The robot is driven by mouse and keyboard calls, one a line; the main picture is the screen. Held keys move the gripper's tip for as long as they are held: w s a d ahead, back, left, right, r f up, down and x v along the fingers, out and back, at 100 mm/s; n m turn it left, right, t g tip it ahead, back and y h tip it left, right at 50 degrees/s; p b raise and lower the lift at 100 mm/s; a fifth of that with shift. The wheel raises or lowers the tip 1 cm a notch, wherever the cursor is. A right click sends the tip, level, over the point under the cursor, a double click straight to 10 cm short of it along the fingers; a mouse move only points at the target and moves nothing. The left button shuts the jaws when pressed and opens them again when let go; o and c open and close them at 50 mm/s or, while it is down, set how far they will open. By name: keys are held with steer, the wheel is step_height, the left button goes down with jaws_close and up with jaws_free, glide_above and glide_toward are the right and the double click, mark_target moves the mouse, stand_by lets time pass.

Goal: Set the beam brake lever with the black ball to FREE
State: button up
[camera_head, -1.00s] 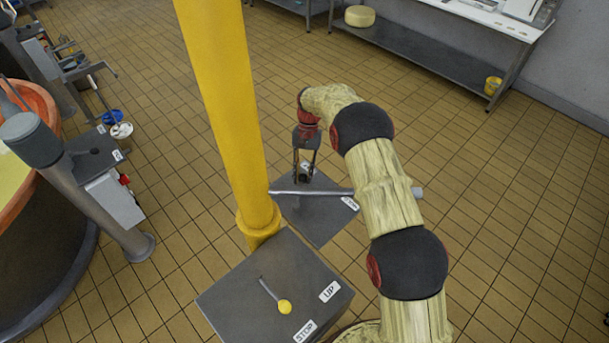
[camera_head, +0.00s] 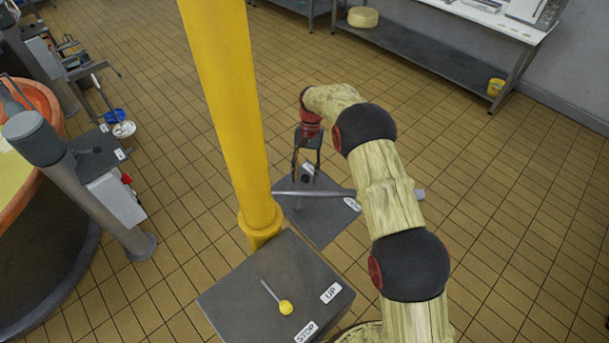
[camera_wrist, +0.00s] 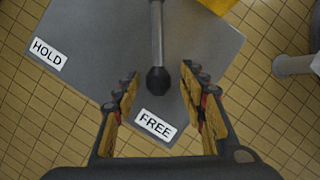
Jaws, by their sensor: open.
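The beam brake lever is a grey rod (camera_wrist: 156,35) with a black ball (camera_wrist: 158,80) at its end, over a grey plate (camera_wrist: 205,45) in the wrist view. The rod points toward the FREE label (camera_wrist: 155,125), with the ball just short of that label. The HOLD label (camera_wrist: 47,54) is off to the left. My gripper (camera_wrist: 160,76) is open, one finger on each side of the ball, with visible gaps. In the head view my gripper (camera_head: 305,177) is over the far plate (camera_head: 320,225); the lever is hard to make out there.
A yellow column (camera_head: 230,120) stands left of my arm. A nearer plate (camera_head: 235,290) carries a yellow-ball lever (camera_head: 285,307) with UP and STOP labels. A grey horizontal bar (camera_head: 340,193) crosses near the far plate. An orange-rimmed vat (camera_head: 45,100) is at left.

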steer(key=v, duration=1.1)
steer(key=shift+r, duration=0.3)
steer(key=shift+w, duration=0.15)
steer(key=s+d+r+n+t+b, duration=0.1)
steer(key=s+d+r+t+b, duration=0.3)
steer(key=s+r, duration=0.45)
steer(key=s+d+r+t+b, duration=0.1)
steer(key=s+d+r+b, duration=0.2)
steer(key=s+d+r, duration=0.45)
steer(key=s+d+f+t+b, duration=0.2)
steer(key=s+f, duration=0.1)
steer(key=s, duration=1)
steer(key=s+d+f+n+t+h+b, duration=0.1)
steer(key=s+d+f+t+b, duration=0.1)
steer(key=s, duration=1.1)
steer(key=shift+d+f+n+t+b, duration=0.3)
steer(key=shift+f+t+b, duration=0.2)
steer(key=shift+b, duration=0.2)
